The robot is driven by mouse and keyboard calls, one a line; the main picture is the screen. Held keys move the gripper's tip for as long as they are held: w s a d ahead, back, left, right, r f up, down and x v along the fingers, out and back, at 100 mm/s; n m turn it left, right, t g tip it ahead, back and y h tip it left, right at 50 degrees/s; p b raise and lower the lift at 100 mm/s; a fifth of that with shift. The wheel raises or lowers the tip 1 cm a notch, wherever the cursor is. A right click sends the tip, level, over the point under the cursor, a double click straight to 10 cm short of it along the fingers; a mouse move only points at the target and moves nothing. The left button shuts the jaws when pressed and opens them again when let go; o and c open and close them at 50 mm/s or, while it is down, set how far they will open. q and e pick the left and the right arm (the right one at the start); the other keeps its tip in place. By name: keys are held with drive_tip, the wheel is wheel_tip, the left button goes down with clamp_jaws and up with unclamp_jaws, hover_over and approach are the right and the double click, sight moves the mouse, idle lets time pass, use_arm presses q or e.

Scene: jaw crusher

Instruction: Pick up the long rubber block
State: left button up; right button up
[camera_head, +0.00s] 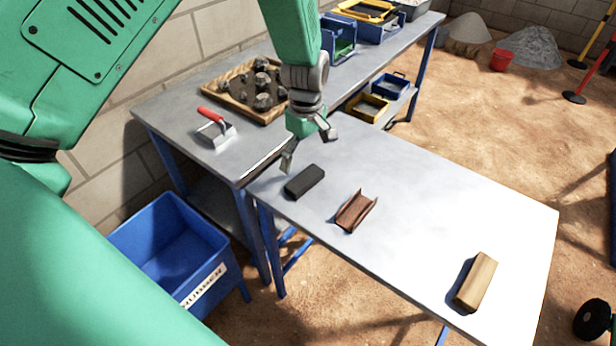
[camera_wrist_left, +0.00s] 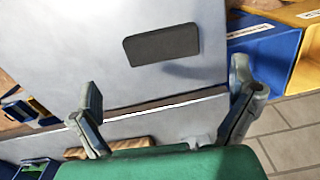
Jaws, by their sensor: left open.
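The long rubber block (camera_head: 305,181) is black and lies flat on the grey table near its left end. It also shows in the left wrist view (camera_wrist_left: 161,45), lying beyond my fingertips. My left gripper (camera_head: 308,148) is above the table, a little behind the block in the head view. Its fingers are spread wide with nothing between them, as the left wrist view (camera_wrist_left: 168,100) also shows. The gripper and the block are apart. My right gripper is not in view.
On the same table are a rusty brown channel piece (camera_head: 356,211) and a wooden block (camera_head: 475,282). A blue bin (camera_head: 170,250) stands below left. The rear table holds a trowel (camera_head: 216,131) and a wooden tray of rocks (camera_head: 233,98). The table's middle is clear.

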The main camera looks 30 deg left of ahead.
sight(305, 178)
use_arm(q)
drive_tip(key=f, duration=0.4)
drive_tip(key=shift+w+a+f, duration=0.2)
drive_tip(key=shift+f, duration=0.05)
drive_tip(key=f, duration=0.4)
drive_tip(key=shift+s+a+f, duration=0.1)
drive_tip(key=shift+s+f, duration=0.05)
drive_tip(key=shift+s, duration=0.05)
drive_tip(key=shift+w+f, duration=0.1)
drive_tip(key=shift+f, duration=0.25)
drive_tip(key=c, duration=1)
